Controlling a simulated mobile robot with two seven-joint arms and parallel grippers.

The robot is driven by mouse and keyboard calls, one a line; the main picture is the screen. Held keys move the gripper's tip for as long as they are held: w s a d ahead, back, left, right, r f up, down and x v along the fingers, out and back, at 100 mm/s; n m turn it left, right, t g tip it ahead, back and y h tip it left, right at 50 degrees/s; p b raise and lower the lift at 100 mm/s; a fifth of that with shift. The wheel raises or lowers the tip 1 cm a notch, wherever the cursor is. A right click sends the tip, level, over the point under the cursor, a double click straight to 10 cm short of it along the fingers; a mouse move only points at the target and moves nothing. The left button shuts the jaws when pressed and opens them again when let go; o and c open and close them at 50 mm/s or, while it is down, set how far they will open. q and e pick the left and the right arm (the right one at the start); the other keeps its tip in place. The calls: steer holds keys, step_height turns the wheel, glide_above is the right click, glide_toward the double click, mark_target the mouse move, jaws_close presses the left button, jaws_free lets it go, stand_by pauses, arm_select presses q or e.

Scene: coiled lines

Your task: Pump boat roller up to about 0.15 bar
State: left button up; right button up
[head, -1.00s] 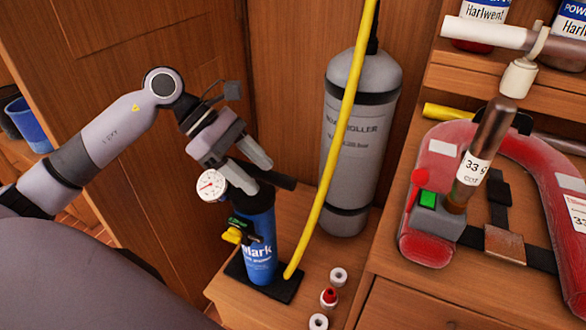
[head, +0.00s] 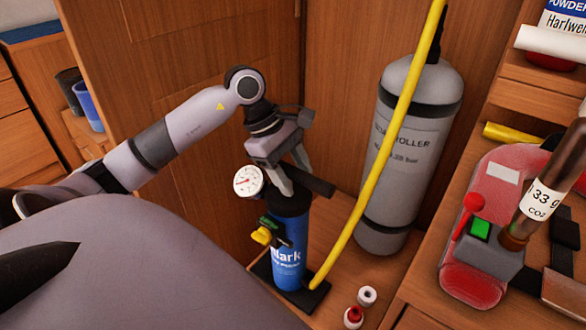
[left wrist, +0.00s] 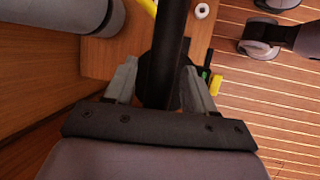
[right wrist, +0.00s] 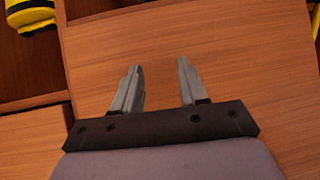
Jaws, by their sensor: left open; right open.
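The boat roller (head: 418,140) is a grey upright cylinder with black bands at the back. A blue hand pump (head: 287,245) with a black T-handle (head: 312,180) and black foot stands in front of it. A white round gauge (head: 248,181) sits at its upper left; its reading is too small to tell. A yellow hose (head: 380,160) runs from the pump's base up past the roller. My left gripper (head: 296,186) is open at the pump's handle; in the left wrist view its fingers straddle the black handle bar (left wrist: 172,45). My right gripper (right wrist: 160,66) is open and empty over bare wood.
A yellow lever (head: 261,236) shows on the pump's left side. Small white and red caps (head: 367,295) lie right of the pump. A red horseshoe-shaped inflatable (head: 470,285) with a CO2 cylinder (head: 545,190) lies on the right bench. A wooden wall closes the back.

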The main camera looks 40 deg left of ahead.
steer(key=shift+w, duration=0.1)
arm_select(q)
jaws_close()
step_height(320, 180, up, 13)
steer(key=p, duration=0.7)
step_height(320, 180, up, 7)
steer(key=p, duration=0.5)
glide_above(293, 167)
steer(key=shift+r, duration=0.25)
arm_select(e)
step_height(293, 167, up, 10)
steer(key=d, duration=0.1)
steer(key=shift+s+d+f, duration=0.15)
steer(key=shift+s+d, duration=0.05)
steer(key=shift+s, duration=0.2)
arm_select(q)
jaws_free()
steer(key=shift+f, duration=0.1)
steer(key=v, duration=0.7)
arm_select(e)
steer(key=shift+r, duration=0.2)
